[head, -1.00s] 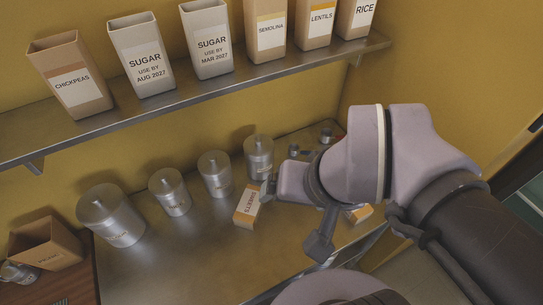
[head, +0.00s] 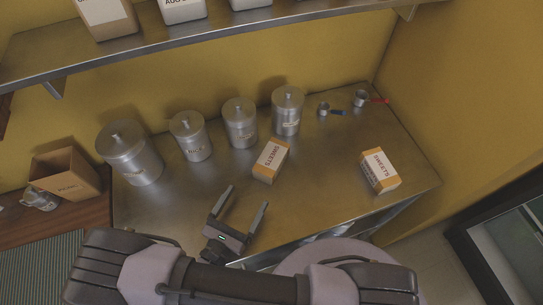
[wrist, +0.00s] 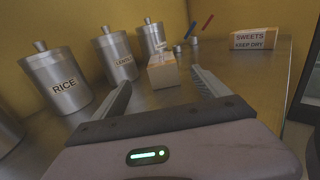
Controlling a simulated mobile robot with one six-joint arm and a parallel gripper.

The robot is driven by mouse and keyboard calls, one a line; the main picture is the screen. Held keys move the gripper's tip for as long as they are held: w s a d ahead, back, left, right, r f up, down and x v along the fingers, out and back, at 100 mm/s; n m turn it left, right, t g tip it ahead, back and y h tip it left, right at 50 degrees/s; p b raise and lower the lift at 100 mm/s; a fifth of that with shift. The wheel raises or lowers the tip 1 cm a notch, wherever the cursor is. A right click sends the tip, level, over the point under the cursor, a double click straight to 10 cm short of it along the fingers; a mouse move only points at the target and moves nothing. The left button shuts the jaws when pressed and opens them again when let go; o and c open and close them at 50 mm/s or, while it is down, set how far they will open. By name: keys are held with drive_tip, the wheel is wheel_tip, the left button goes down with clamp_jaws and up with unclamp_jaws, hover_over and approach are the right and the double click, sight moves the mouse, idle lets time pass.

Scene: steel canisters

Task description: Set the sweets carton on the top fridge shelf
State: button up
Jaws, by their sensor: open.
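Two white-and-orange cartons labelled SWEETS stand on the steel counter. The middle sweets carton (head: 270,161) stands in front of the canisters; it shows in the wrist view as a carton (wrist: 162,74) beyond and between my fingers. The other sweets carton (head: 380,170) is near the counter's right end; the wrist view shows its label, SWEETS KEEP DRY (wrist: 252,42). My gripper (head: 247,196) is open and empty, in front of the middle carton and apart from it. At the right edge is a dark-framed opening (head: 462,225), possibly the fridge; its shelves are not clear.
Several lidded steel canisters (head: 133,158) line the counter's back. Two measuring cups (head: 360,99) lie at the back right. A wall shelf (head: 250,29) with containers hangs above. A brown open box (head: 68,174) is at left.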

drive_tip(key=b, duration=0.2)
approach(272, 157)
drive_tip(key=x, duration=0.5)
drive_tip(key=shift+w, duration=0.1)
drive_tip(key=b+x, duration=0.2)
drive_tip(key=x, duration=0.3)
drive_tip(key=shift+f, duration=0.15)
clamp_jaws()
